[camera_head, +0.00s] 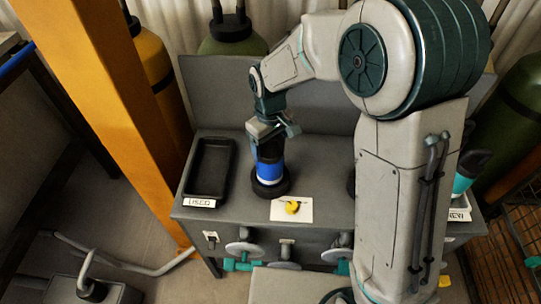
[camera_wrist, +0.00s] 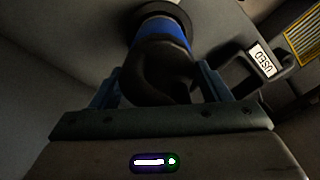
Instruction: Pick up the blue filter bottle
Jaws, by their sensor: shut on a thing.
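The blue filter bottle (camera_head: 268,171) stands upright on the grey bench, with a blue body and dark top. Its base sits in or on a black round holder (camera_head: 270,189); I cannot tell whether it touches the holder's bottom. My gripper (camera_head: 271,133) is above it, with its jaws shut on the bottle's upper part. In the wrist view the bottle's dark top and blue band (camera_wrist: 163,30) lie between the two fingers (camera_wrist: 160,88). The fingertips are partly hidden by the bottle's top.
A black tray (camera_head: 210,168) labelled USED is left of the bottle. A white card with a yellow knob (camera_head: 292,208) lies in front. A teal bottle (camera_head: 463,182) stands at the right near a NEW label. An orange post (camera_head: 112,105) rises at the left.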

